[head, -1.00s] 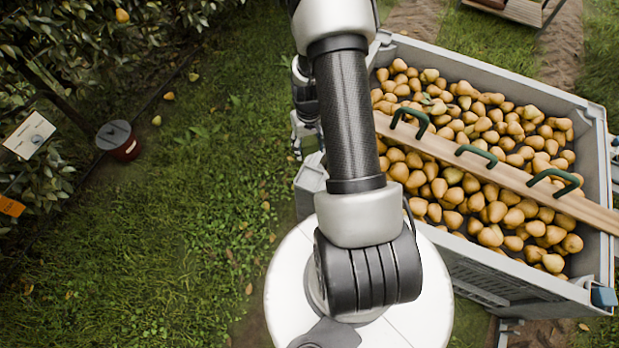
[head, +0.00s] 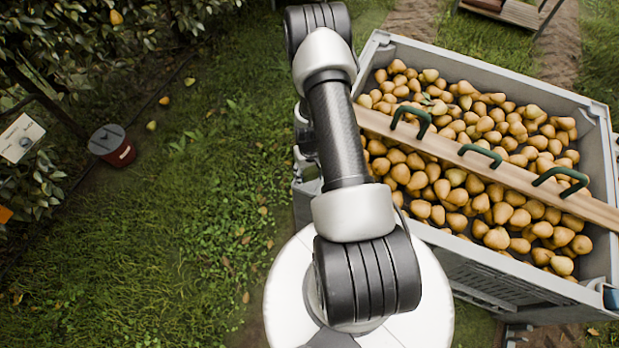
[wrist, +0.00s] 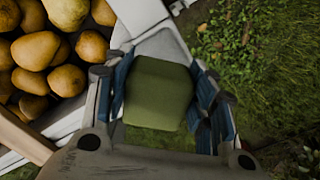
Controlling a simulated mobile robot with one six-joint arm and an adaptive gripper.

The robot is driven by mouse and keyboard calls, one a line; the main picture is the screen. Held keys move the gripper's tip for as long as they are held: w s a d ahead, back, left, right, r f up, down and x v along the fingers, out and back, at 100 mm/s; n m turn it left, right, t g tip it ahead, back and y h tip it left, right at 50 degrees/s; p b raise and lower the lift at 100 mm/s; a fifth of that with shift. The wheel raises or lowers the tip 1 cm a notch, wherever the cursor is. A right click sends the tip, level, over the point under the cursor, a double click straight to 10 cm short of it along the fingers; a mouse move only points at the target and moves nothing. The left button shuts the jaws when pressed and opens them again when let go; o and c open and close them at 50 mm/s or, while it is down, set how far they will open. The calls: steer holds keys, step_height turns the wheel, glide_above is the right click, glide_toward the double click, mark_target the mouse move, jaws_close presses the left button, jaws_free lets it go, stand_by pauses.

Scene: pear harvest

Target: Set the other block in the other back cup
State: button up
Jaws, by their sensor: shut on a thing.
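In the wrist view, an olive-green block (wrist: 158,92) with rounded edges sits between the blue-padded fingers of my gripper (wrist: 162,78). My gripper is shut on it. Beyond the block is a pale grey surface, and grass shows to the right. The gap between block and surface cannot be judged. In the head view, my arm hides the gripper and the block. No back cup can be made out in either view.
A grey bin (head: 480,60) full of pears (head: 470,185) stands at the right. A wooden plank (head: 450,150) with green handles (head: 480,155) lies across it. A dark red bucket (head: 122,155) stands on the grass near the trees at left. Open grass lies between.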

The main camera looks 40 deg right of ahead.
steer(key=shift+f+b, duration=0.3)
steer(key=shift+f, duration=1.1)
steer(key=shift+f+b, duration=0.4)
steer(key=o, duration=1)
steer(key=shift+c, duration=0.2)
steer(key=shift+r, duration=0.1)
